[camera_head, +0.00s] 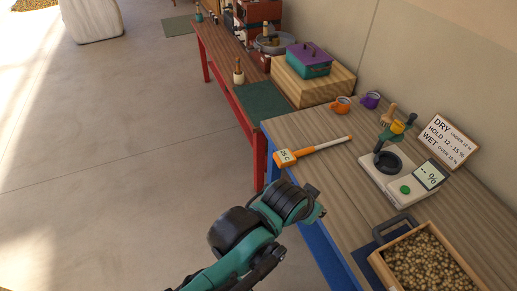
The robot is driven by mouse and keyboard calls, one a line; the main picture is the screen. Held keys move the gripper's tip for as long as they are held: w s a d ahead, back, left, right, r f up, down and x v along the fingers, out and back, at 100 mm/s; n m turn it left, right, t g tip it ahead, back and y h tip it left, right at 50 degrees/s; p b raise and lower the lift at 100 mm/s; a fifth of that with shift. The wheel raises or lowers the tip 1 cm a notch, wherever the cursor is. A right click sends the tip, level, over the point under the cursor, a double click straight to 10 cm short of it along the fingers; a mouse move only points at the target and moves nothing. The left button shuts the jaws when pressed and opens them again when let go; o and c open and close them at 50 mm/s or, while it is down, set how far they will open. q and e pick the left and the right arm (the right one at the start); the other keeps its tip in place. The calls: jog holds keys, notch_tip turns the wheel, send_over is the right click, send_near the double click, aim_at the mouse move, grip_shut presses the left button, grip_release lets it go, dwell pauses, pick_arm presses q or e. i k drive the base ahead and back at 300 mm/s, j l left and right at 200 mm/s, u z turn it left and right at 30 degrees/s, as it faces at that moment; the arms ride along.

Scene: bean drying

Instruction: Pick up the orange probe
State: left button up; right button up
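The orange probe (285,157) lies on the near wooden table, close to its left edge. Its orange head has a white display reading about 25 C. Its pale shaft points right and slightly back, ending in an orange tip. My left arm comes in from the bottom left, and my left gripper (317,201) is at its dark end, by the table's left edge. It is apart from the probe, nearer the camera. Its fingers are too small and foreshortened to tell open from shut. My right gripper is not in view.
On the wooden table (337,182), a moisture meter (370,176) stands right of the probe, with a sign (449,141) behind. A crate of beans (378,264) is at front right. Orange (340,106) and purple (370,99) cups stand behind. The tabletop around the probe is clear.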

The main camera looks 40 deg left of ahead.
aim_at(283, 157)
jog(key=u, duration=1.1)
jog(key=k+z, duration=0.1)
jog(key=z, duration=1.75)
jog(key=u, duration=1.85)
jog(key=i+j+z, duration=0.45)
jog(key=z, duration=0.15)
jog(key=i, duration=0.1)
